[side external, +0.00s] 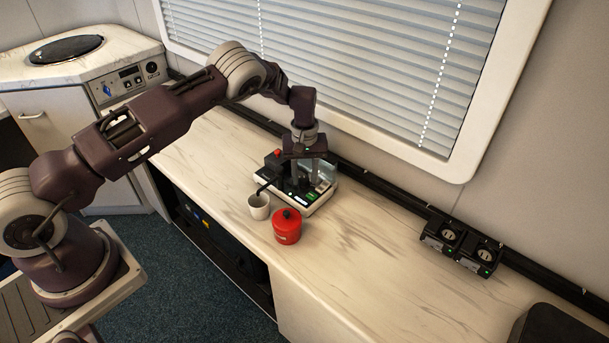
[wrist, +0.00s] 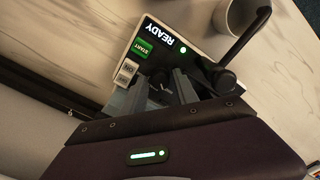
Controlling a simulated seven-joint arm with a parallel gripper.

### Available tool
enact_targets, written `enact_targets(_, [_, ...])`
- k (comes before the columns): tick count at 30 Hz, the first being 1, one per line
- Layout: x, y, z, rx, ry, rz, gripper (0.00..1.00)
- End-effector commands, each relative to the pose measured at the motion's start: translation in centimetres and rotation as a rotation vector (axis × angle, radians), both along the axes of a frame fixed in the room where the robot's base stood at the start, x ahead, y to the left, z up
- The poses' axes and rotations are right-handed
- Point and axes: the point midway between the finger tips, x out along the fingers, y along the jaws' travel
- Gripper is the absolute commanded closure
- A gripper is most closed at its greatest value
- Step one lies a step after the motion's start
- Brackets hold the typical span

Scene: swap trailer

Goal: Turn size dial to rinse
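A small coffee machine (side external: 312,207) stands on the counter, with a black lever reaching over its front. In the wrist view its front panel shows a lit READY display (wrist: 160,34), a green START button (wrist: 143,48) and a white ON switch (wrist: 127,71). A dark round dial (wrist: 160,92) with pale marks sits on the panel, partly hidden. My gripper (side external: 303,185) points down over the machine. In the wrist view its two fingers (wrist: 163,88) are apart on either side of the dial. Contact with the dial and the dial's setting cannot be told.
A white cup (side external: 259,210) stands by the lever's end, and it also shows in the wrist view (wrist: 236,15). A red lidded jar (side external: 287,230) is close in front of the machine. Black socket boxes (side external: 460,248) sit at right by the wall. The counter between is clear.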

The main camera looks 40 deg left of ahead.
Motion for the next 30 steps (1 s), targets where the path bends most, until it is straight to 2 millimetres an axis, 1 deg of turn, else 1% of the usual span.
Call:
enact_targets(8, [0.0,0.0,0.2,0.001,-0.001,-0.001,0.65])
enact_targets(11, [0.1,0.0,1.8,0.001,-0.004,-0.002,0.65])
enact_targets(15, [0.1,0.0,4.8,0.0,-0.003,-0.001,0.65])
enact_targets(18, [0.1,0.0,6.3,0.001,-0.002,-0.001,0.65])
enact_targets(22, [0.0,0.0,7.1,0.001,-0.001,0.0,0.65])
enact_targets(29, [0.0,0.0,7.2,0.001,-0.001,-0.001,0.65])
enact_targets(30, [0.0,0.0,7.8,-0.003,-0.006,-0.002,0.65])
